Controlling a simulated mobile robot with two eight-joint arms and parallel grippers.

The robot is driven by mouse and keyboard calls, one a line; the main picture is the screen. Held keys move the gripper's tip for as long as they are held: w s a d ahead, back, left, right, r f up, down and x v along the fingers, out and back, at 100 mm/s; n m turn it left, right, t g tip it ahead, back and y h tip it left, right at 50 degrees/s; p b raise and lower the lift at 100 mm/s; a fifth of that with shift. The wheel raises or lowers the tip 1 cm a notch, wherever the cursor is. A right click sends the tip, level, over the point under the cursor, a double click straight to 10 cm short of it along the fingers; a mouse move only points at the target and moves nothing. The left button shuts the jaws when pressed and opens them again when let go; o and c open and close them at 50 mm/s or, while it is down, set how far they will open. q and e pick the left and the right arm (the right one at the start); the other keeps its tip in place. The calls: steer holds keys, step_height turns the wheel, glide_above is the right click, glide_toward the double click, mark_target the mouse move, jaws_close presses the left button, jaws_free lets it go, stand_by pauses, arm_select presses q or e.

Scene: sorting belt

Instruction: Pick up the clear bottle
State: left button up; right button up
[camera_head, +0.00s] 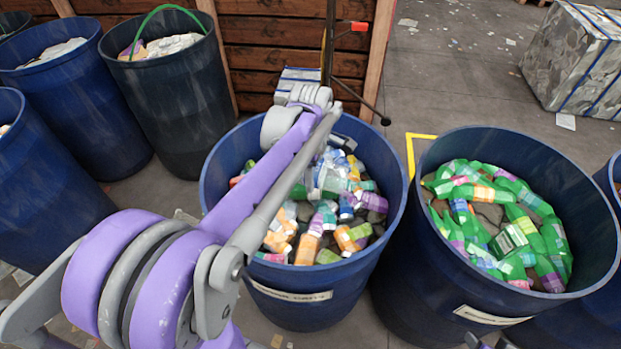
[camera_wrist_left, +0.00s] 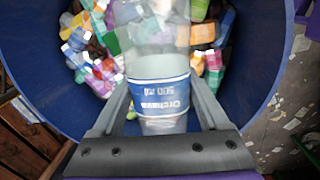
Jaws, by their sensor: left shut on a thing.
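The clear bottle (camera_wrist_left: 155,98) has a blue-and-white label with lettering. My left gripper (camera_wrist_left: 160,82) is shut on it, with one finger on each side. The bottle is over the open mouth of a blue bin (camera_wrist_left: 262,60) full of mixed bottles. In the head view my left arm reaches across that bin (camera_head: 290,305), and its forearm hides much of the gripper. Small grey parts at the bottom edge of the head view may be my right gripper; its jaws cannot be made out.
A blue bin of green bottles (camera_head: 440,290) stands at the right. Other dark bins (camera_head: 170,105) stand at the upper left, before a wooden slatted wall (camera_head: 265,50). A strapped bale (camera_head: 575,60) lies at the upper right. Open floor (camera_head: 460,85) lies behind the bins.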

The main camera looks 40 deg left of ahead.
mark_target(320, 161)
arm_select(q)
steer(key=r, duration=0.1)
steer(key=w+r+p, duration=0.1)
steer(key=w+r, duration=0.1)
steer(key=r, duration=0.1)
steer(key=shift+r+p, duration=0.1)
steer(key=shift+p, duration=0.3)
steer(key=shift+w+r, duration=0.15)
steer(key=shift+w, duration=0.05)
arm_select(e)
steer(key=r, duration=0.1)
steer(key=w+r, duration=0.2)
steer(key=r, duration=0.1)
steer(key=shift+w, duration=0.25)
arm_select(q)
steer(key=shift+s, duration=0.25)
arm_select(e)
steer(key=shift+s+t, duration=0.2)
steer(key=shift+t, duration=0.1)
